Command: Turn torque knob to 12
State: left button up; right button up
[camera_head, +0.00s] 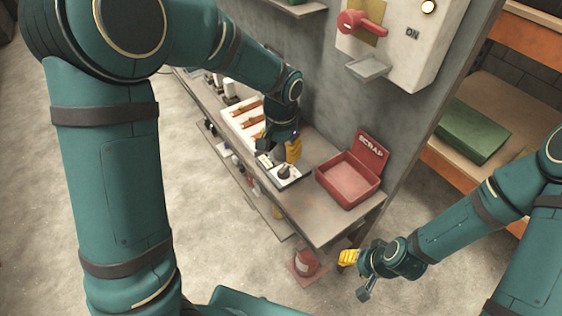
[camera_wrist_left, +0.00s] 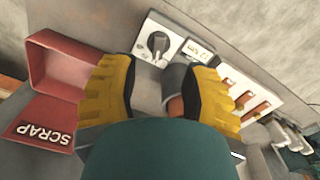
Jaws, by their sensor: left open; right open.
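The torque knob (camera_wrist_left: 158,43) is dark and round on a pale panel, with white marks around it. It also shows in the head view (camera_head: 284,172) on the bench, just below my left gripper (camera_head: 278,150). In the left wrist view my left gripper (camera_wrist_left: 160,75) has its two yellow fingers spread wide, and the knob appears beyond the gap, apart from them. A small display (camera_wrist_left: 197,51) sits beside the knob; its writing is too small to read surely. My right gripper (camera_head: 355,273) is open and empty, low beside the bench's front end.
A red scrap bin (camera_head: 349,181) stands on the bench next to the panel. A white rack with copper-coloured bars (camera_head: 246,112) is on the other side. A wall box with a red lever (camera_head: 362,24) hangs above.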

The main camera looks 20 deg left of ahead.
pick_arm(q)
jog(key=shift+r, duration=1.55)
jog(key=shift+s, duration=0.1)
